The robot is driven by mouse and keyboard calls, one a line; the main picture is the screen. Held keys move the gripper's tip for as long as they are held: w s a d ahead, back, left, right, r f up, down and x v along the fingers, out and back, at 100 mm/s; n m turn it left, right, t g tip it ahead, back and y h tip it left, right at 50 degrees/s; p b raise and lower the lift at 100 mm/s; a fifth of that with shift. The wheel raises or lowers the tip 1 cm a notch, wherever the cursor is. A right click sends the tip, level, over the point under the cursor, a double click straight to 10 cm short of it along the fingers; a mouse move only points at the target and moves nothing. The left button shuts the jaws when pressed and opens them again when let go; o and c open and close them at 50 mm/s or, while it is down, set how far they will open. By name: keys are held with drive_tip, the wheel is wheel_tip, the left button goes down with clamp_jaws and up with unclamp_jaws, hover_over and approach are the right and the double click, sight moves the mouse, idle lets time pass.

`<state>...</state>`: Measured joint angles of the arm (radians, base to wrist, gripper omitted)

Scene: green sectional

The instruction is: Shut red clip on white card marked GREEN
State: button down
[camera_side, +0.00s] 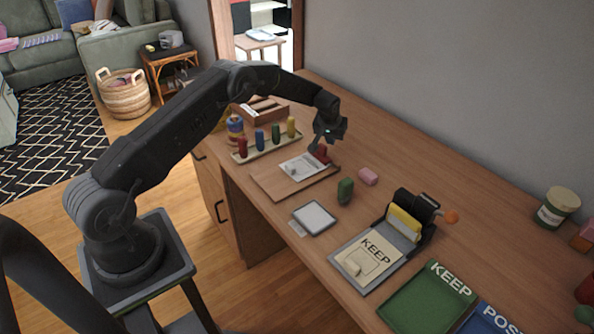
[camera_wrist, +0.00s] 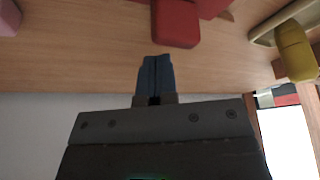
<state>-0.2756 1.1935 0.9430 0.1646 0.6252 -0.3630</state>
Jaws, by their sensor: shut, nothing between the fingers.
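A red clip (camera_side: 321,155) stands at the far right end of a white card (camera_side: 302,165), which lies on a wooden board. The marking on the card is too small to read. In the wrist view the red clip (camera_wrist: 175,24) shows at the top, just ahead of my fingertips and slightly right. Whether the clip grips the card cannot be told. My gripper (camera_side: 317,145) is over the clip's end of the board, and its two fingers (camera_wrist: 156,65) are shut together with nothing between them. They look apart from the clip in the wrist view.
A tray (camera_side: 267,149) with red, blue, green and yellow pieces stands left of the board. A green piece (camera_side: 345,191) and a pink block (camera_side: 368,176) are to the right. A KEEP stamping device (camera_side: 402,222) and green tray (camera_side: 424,304) stand nearer. The wall is behind.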

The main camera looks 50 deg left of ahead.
wheel_tip(320, 180, up, 7)
drive_tip(key=shift+f, duration=0.2)
idle(0.6)
drive_tip(key=s+d+r+m, duration=0.1)
drive_tip(key=s+d+r, duration=0.3)
drive_tip(key=s+r, duration=0.3)
drive_tip(key=s+d+r+m+t, duration=0.1)
drive_tip(key=s+d+r, duration=0.3)
drive_tip(key=r, duration=0.4)
drive_tip(key=s+d+r+m, duration=0.1)
drive_tip(key=s+d+r, duration=0.3)
drive_tip(key=s+r, duration=0.3)
drive_tip(key=s+d+m+h, duration=0.1)
drive_tip(key=s+d, duration=0.3)
drive_tip(key=s, duration=0.8)
drive_tip(key=s+d+m+h, duration=0.1)
drive_tip(key=s+d+m, duration=0.1)
drive_tip(key=s, duration=1.1)
drive_tip(key=shift+s+d+r+t, duration=0.2)
drive_tip(key=shift+d+r+t, duration=0.15)
drive_tip(key=shift+d, duration=0.5)
